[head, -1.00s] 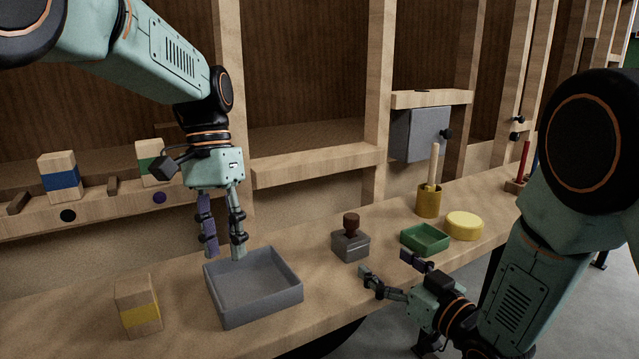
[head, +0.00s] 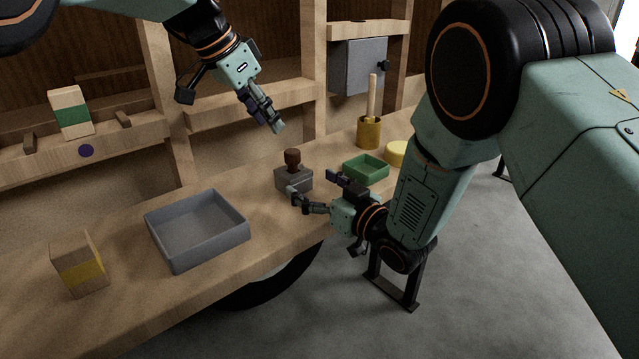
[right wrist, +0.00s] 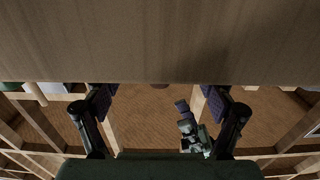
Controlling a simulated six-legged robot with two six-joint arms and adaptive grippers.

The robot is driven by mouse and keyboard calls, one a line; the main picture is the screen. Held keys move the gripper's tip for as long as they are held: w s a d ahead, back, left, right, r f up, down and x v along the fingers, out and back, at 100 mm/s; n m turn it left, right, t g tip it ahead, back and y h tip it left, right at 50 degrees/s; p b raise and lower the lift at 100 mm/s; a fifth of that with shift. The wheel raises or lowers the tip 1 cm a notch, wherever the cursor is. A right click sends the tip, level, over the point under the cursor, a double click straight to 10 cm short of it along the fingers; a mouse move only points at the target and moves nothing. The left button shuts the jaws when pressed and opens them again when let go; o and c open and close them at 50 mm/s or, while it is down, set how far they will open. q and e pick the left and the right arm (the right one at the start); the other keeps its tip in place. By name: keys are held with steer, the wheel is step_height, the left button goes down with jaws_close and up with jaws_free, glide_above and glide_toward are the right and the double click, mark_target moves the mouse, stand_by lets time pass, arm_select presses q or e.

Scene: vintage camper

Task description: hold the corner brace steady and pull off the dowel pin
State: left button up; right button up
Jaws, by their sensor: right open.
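I take the small grey block (head: 294,182) on the bench as the corner brace, and the dark brown knobbed peg (head: 292,158) upright on top of it as the dowel pin. My right gripper (head: 311,184) is open at the block's front right, its fingertips close to it; I cannot tell if they touch.
A grey tray (head: 200,262) and a yellow-banded block (head: 80,265) stand to the left. A green tray (head: 366,170), a yellow round lid (head: 397,153) and a yellow cup (head: 369,133) with a rod stand to the right. A shelf (head: 252,102) runs behind.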

steer(key=shift+x, duration=1.45)
steer(key=c, duration=1.4)
arm_select(q)
steer(key=shift+o, duration=0.8)
steer(key=shift+r, duration=0.15)
arm_select(e)
steer(key=shift+c, duration=0.2)
arm_select(q)
steer(key=shift+o, duration=0.6)
steer(key=shift+s+a+r, duration=0.15)
steer(key=shift+a+r, duration=0.05)
steer(key=shift+a, duration=0.1)
steer(key=t+h, duration=0.1)
steer(key=h, duration=0.1)
glide_toward(286, 159)
steer(key=f, duration=0.1)
steer(key=shift+t, duration=0.3)
steer(key=shift+x, duration=4.4)
steer(key=shift+d+r, duration=0.1)
steer(key=shift+d, duration=0.05)
